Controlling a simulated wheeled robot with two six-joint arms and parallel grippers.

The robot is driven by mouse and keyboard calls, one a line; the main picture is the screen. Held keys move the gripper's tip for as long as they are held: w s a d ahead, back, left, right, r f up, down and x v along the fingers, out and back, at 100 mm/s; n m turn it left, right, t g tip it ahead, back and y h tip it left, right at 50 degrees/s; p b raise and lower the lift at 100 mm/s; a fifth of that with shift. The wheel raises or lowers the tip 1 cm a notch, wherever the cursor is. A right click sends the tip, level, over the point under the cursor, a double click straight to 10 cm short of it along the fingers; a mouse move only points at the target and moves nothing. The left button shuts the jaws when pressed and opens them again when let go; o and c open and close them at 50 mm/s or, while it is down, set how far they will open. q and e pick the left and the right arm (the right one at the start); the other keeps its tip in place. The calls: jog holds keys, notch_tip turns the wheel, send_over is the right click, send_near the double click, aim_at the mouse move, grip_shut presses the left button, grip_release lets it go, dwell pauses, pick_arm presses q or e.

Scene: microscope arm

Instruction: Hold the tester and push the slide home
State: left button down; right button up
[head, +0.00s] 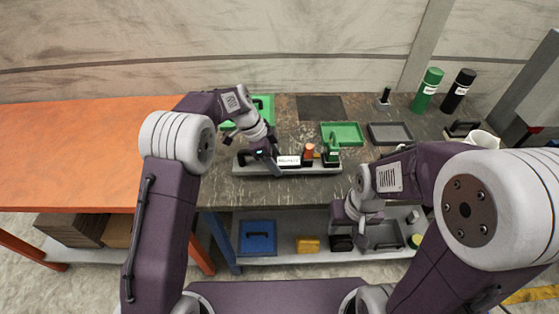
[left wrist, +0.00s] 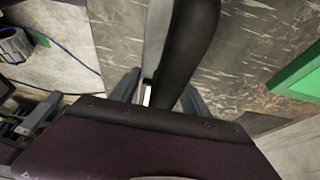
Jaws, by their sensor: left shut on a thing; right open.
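The tester (head: 320,169) lies on the dark bench top, a long grey base with a black body, a white label, an orange-red knob (head: 309,151) and an upright green part (head: 332,152) at its right end. I cannot tell for sure which part is the slide. My left gripper (head: 268,164) is shut on the tester's black left part. In the left wrist view, the fingers (left wrist: 158,92) stand on both sides of the tester's black bar (left wrist: 188,40). My right gripper (head: 350,214) is open and empty, in front of the bench edge, right of the tester and apart from it.
A green tray (head: 342,124) and a dark tray (head: 390,124) lie behind the tester. A green bottle (head: 427,90) and a black bottle (head: 458,91) stand at the back right. A lower shelf (head: 285,259) holds a blue bin (head: 257,228). An orange table (head: 80,150) adjoins on the left.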

pick_arm(q)
jog(key=shift+w+a+f+b, duration=0.25)
jog(key=shift+w+a+f, duration=0.05)
jog(key=shift+a+f, duration=0.2)
jog(key=shift+w+a+f+b, duration=0.2)
jog(key=shift+w+a+f, duration=0.1)
jog(key=shift+a+f, duration=0.15)
jog(key=shift+f+b, duration=0.4)
jog(key=shift+f, duration=0.15)
dwell(0.7)
dwell(0.8)
jog(key=shift+c, duration=2.2)
grip_release()
jog(key=shift+s, duration=0.1)
